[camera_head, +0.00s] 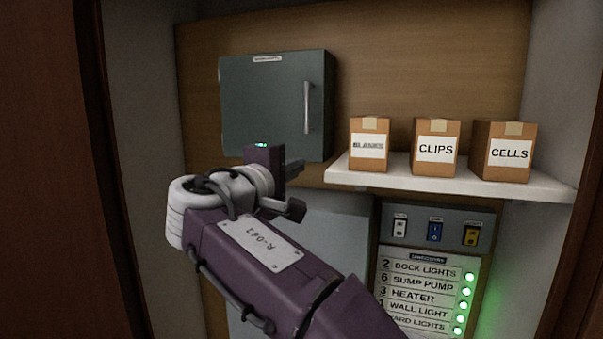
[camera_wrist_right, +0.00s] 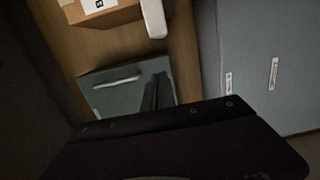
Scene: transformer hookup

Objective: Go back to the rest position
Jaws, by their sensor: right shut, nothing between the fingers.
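My right arm comes in from the bottom of the head view, and its gripper (camera_head: 297,166) is shut and empty. It is in front of the lower edge of the grey wall cabinet (camera_head: 262,105), left of the shelf. In the right wrist view the closed fingers (camera_wrist_right: 158,92) appear dark against the cabinet (camera_wrist_right: 115,98). The cabinet door is closed, with a vertical bar handle (camera_head: 308,108) on its right side in the head view. My left gripper is not in view.
A white shelf (camera_head: 450,183) holds three cardboard boxes; two read CLIPS (camera_head: 436,148) and CELLS (camera_head: 508,152). Below are a switch panel (camera_head: 437,232) and a label board (camera_head: 420,295) with lit green lamps. Dark frame edges (camera_head: 55,170) stand at both sides.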

